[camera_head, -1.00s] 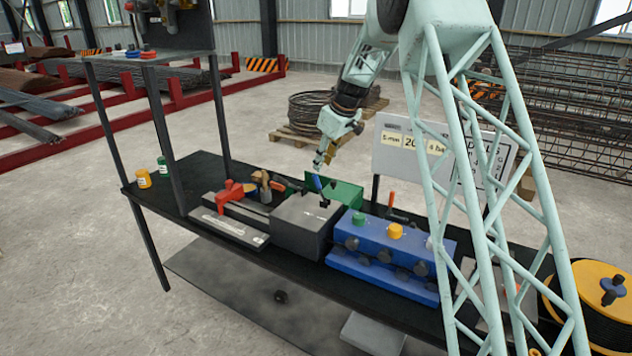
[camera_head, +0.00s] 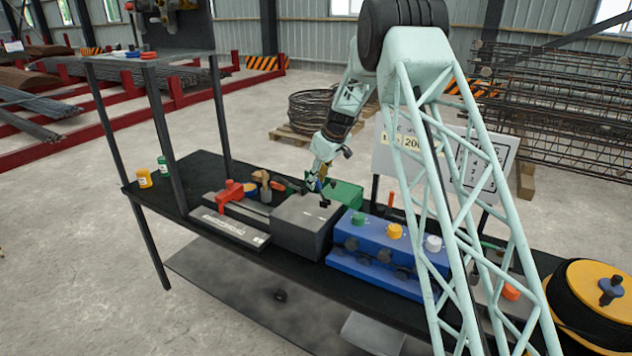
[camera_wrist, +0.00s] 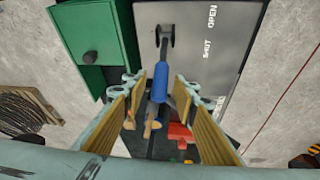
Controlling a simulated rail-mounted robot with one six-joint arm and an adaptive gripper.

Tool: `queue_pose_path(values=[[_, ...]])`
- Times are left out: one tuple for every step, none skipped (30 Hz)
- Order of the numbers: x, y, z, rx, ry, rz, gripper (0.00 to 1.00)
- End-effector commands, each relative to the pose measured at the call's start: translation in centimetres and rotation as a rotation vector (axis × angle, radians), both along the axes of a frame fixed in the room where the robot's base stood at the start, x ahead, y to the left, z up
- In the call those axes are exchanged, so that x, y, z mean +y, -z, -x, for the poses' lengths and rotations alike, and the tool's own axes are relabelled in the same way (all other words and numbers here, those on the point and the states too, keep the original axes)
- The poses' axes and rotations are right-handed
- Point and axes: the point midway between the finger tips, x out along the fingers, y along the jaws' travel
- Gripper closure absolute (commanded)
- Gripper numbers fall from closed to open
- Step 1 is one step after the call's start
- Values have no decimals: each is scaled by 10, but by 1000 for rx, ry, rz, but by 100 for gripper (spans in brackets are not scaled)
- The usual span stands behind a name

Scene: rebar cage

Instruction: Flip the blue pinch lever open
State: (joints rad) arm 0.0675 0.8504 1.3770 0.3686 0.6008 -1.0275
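The blue pinch lever (camera_wrist: 161,86) shows in the wrist view as a blue sleeve on a dark rod, running down from a dark pivot on the grey box (camera_wrist: 200,25). The box top carries the words OPEN and SHUT, with the sleeve's end nearer SHUT. The box also stands on the bench in the head view (camera_head: 303,228). My gripper (camera_wrist: 160,82) is open, with one finger on each side of the blue sleeve and visible gaps between. In the head view my gripper (camera_head: 318,184) is over the back of the grey box and hides much of the lever.
A green box (camera_head: 346,194) stands close behind the grey box. A blue block with coloured knobs (camera_head: 385,250) is to its right. A red clamp-like tool (camera_head: 229,193) lies to its left. A white sign (camera_head: 455,160) stands behind the bench.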

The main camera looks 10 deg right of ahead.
Motion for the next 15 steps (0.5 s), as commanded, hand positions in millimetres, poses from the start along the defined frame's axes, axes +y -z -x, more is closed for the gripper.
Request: queue_pose_path(values=[[1, 2, -1, 0, 0, 0, 74], [1, 3, -1, 0, 0, 0, 74], [1, 4, -2, -1, 0, 1, 74], [1, 5, -2, -1, 0, 0, 74], [1, 5, -2, -1, 0, 0, 74], [1, 6, -3, -1, 0, 0, 74], [1, 6, -3, -1, 0, 0, 74], [2, 6, -3, -2, -1, 0, 74], [2, 7, -3, -2, -1, 0, 74], [2, 7, -3, -1, 0, 0, 74], [2, 7, -3, -2, -1, 0, 74], [2, 7, -3, -2, -1, 0, 74], [2, 7, -3, -2, -1, 0, 74], [2, 7, -3, -2, -1, 0, 74], [2, 7, -3, -2, -1, 0, 74]])
